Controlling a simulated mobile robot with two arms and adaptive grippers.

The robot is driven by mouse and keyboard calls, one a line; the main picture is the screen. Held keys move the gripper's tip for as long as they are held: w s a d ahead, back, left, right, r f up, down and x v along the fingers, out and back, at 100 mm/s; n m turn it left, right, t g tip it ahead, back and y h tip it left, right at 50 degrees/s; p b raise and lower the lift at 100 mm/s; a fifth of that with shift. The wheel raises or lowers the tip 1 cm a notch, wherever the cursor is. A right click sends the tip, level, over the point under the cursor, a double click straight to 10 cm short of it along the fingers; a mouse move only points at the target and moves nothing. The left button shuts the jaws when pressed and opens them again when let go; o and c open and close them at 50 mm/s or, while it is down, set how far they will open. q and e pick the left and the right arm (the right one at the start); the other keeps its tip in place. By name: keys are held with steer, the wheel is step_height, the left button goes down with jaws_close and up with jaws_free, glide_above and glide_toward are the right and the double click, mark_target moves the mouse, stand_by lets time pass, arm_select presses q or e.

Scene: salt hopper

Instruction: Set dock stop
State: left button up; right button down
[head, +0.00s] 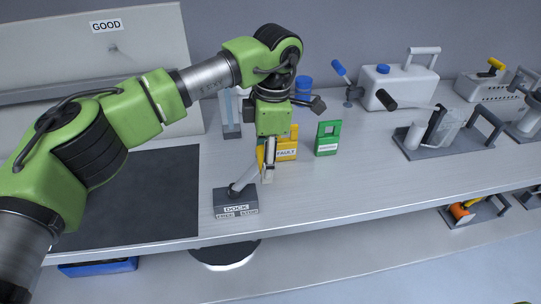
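The dock stop (236,208) is a dark grey block near the front edge of the bench. Its label reads DOCK, with FREE on the left and STOP on the right. A light grey lever (244,178) rises from it and leans to the right, toward the STOP side. My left gripper (267,172) points down at the lever's upper end, just above and right of the block. The fingers overlap the lever tip in this view, so I cannot tell whether they touch or grip it. My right gripper is not in view.
Behind the gripper stand a yellow FAULT holder (287,150) and a green tag (328,139). A dark mat (150,195) lies left of the block. A white jug (400,84) and a grey tray fixture (443,149) stand to the right. Bench right of the block is clear.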

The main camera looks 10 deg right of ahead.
arm_select(q)
steer(key=shift+s+d+f, duration=0.1)
steer(key=shift+d, duration=0.15)
steer(key=o, duration=1.6)
steer(key=r, duration=0.4)
steer(key=d+r, duration=0.1)
steer(key=r, duration=0.6)
steer(key=shift+d+r, duration=0.25)
steer(key=shift+r, duration=0.15)
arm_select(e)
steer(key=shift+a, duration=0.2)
